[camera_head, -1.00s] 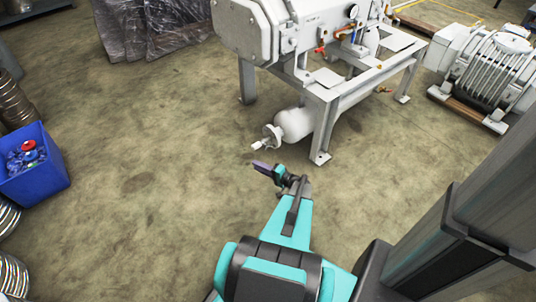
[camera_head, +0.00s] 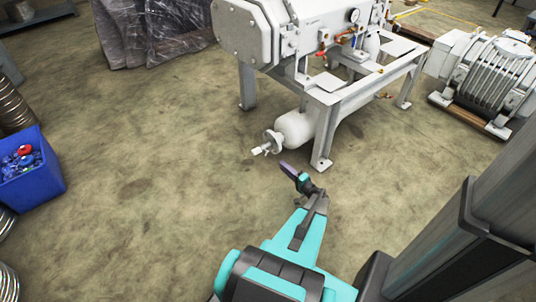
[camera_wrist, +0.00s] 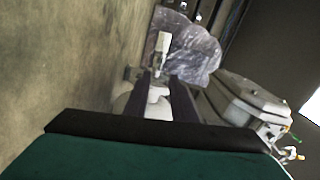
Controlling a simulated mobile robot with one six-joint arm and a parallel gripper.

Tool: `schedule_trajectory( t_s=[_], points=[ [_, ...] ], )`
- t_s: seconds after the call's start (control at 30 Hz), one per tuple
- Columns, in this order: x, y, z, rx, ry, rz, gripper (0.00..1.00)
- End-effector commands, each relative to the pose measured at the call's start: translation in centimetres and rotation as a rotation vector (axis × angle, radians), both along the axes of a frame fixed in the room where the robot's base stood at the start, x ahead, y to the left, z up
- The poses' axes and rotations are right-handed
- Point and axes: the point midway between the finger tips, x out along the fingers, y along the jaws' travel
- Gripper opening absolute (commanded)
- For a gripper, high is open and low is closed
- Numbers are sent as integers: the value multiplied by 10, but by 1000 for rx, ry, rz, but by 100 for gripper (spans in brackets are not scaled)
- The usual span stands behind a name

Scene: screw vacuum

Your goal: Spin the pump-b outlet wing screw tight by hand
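A white tank (camera_head: 297,128) hangs low under the pump frame. Its left end has a round flange (camera_head: 272,140) with a small pale wing screw (camera_head: 258,151) sticking out to the left. My gripper (camera_head: 284,165) is in front of the tank, below and to the right of the screw, apart from it. In the wrist view the two dark fingers (camera_wrist: 159,80) stand apart with nothing held between them. The pale screw (camera_wrist: 162,45) shows beyond the fingertips there, with the white fitting behind and between the fingers. Whether this is the pump-b outlet cannot be read.
The white pump (camera_head: 285,30) stands above on a grey frame (camera_head: 325,125), whose front leg is close to my gripper's right. A blue bin (camera_head: 32,185) stands far left. A finned machine (camera_head: 487,80) is at right. The floor left of the screw is clear.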

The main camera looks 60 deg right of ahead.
Motion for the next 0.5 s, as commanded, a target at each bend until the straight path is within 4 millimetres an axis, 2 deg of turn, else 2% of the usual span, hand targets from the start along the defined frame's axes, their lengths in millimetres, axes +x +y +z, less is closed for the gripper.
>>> schedule_trajectory(
  t_s=[0.17,0.5],
  points=[
    [16,-6,-1,-1,0,1,23],
    [61,-21,-2,-1,1,2,23]
  ],
)
